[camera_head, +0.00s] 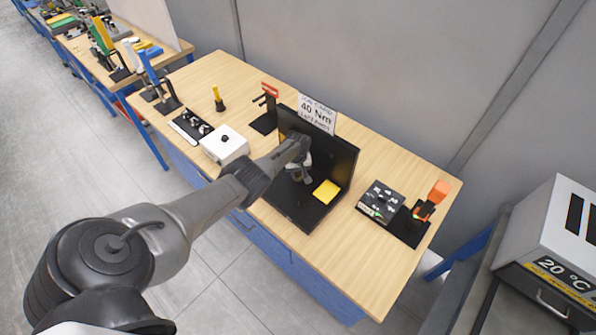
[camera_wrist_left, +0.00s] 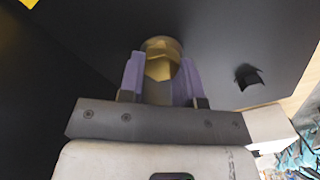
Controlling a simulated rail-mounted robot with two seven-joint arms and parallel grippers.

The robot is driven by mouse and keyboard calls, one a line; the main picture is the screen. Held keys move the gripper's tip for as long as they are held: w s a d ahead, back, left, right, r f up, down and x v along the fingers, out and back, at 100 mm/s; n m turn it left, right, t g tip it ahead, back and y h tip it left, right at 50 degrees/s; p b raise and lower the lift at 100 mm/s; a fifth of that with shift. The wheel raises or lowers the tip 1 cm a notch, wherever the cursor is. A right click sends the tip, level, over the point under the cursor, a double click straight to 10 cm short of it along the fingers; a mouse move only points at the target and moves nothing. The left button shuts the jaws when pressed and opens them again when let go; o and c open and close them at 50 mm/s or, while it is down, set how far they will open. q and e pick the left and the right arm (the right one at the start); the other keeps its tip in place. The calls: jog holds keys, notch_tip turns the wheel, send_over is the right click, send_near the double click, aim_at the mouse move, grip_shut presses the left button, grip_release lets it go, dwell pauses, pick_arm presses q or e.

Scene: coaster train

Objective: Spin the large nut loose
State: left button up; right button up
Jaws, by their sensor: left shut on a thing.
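The large nut (camera_wrist_left: 162,62) is brass-coloured and shows in the left wrist view between two purple finger pads. My left gripper (camera_wrist_left: 160,78) is shut on it, with one pad on each side. In the head view my left gripper (camera_head: 300,172) is inside the black L-shaped stand (camera_head: 337,160), close to its upright panel. The nut is hidden there behind my gripper and wrist. The right gripper is in neither view.
A yellow block (camera_head: 327,191) lies on the stand's base beside my gripper. A white sign reading 40 Nm (camera_head: 316,114) tops the panel. A white box (camera_head: 224,144) stands left, and a black tool panel (camera_head: 381,201) with an orange-handled tool (camera_head: 438,191) right.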

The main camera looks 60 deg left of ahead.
aim_at(297, 173)
pick_arm(q)
jog(key=shift+n, duration=0.7)
jog(key=shift+s+f+n, duration=0.1)
jog(key=shift+n, duration=0.2)
jog(key=o, duration=0.9)
jog(key=shift+r+p, duration=4)
jog(key=shift+r, duration=2.95)
